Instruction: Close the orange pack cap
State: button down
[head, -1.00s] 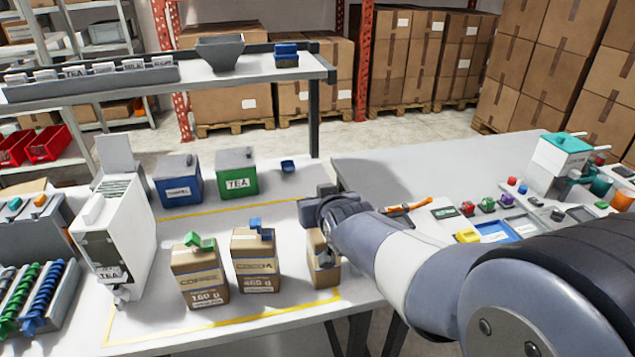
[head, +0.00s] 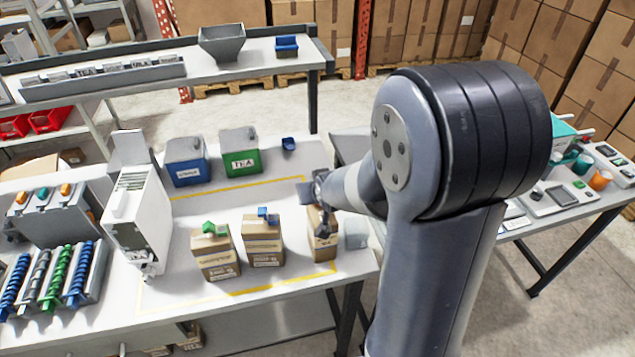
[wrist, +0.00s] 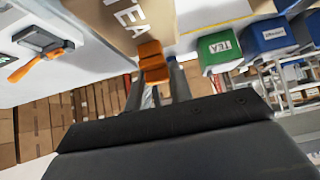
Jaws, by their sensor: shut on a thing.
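The brown TEA pack (head: 321,242) stands at the right end of a row of three packs in the head view. In the wrist view the same pack (wrist: 118,22) shows close, with its TEA lettering. The orange cap (wrist: 151,60) is on the pack's edge, in front of my fingers. My gripper (wrist: 163,84) is shut on the orange cap. In the head view my gripper (head: 324,215) is at the top of the pack, and the cap is hidden there by it.
A pack with a green clip (head: 216,258) and one with a blue clip (head: 264,246) stand close on the left. The green TEA bin (head: 241,160) and a blue bin (head: 187,168) stand behind. A white dispenser (head: 138,215) is further left. Free table lies between bins and packs.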

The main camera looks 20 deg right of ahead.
jog(key=shift+f, duration=0.1)
dwell(0.3)
jog(key=c, duration=1.2)
grip_release()
jog(key=shift+c, duration=0.2)
jog(key=shift+s+r, duration=0.3)
jog(key=shift+r, duration=0.2)
jog(key=v, duration=0.9)
jog(key=shift+s+r, duration=0.2)
jog(key=shift+s, duration=0.1)
jog(key=shift+w+f, duration=0.1)
jog(key=x, duration=0.8)
jog(key=shift+f+p, duration=0.1)
jog(key=shift+p, duration=0.25)
jog(key=shift+b+x, duration=0.3)
jog(key=shift+x, duration=0.85)
